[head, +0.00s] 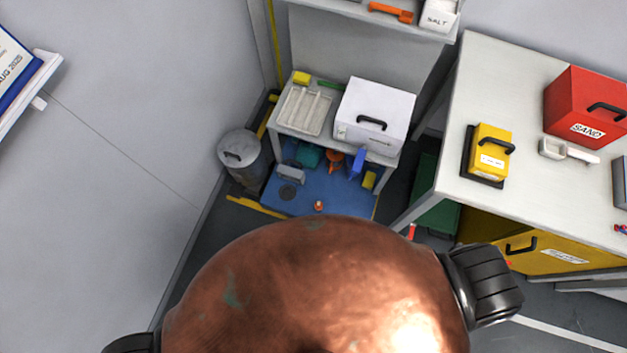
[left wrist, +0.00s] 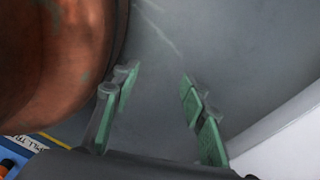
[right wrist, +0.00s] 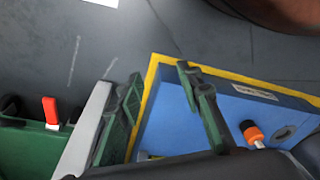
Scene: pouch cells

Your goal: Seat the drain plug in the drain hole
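The drain plug appears to be the small orange piece (head: 319,206) on the blue spill tray (head: 330,200) in the head view. In the right wrist view it is an orange and dark piece with a pale stem (right wrist: 252,132). The drain hole appears as a dark round spot (head: 287,192) left of it; the right wrist view shows a dark oval (right wrist: 284,132) beside the plug. They are apart. My right gripper (right wrist: 158,85) is open and empty, above the tray's yellow edge. My left gripper (left wrist: 157,78) is open and empty over grey floor. Neither gripper shows in the head view.
A low bench with a white box (head: 373,115) stands over the tray. A grey metal bin (head: 243,160) stands left of it. A green bin (right wrist: 45,145) with a red piece lies beside my right gripper. A white worktable (head: 470,90) stands at right. My copper body hides the foreground.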

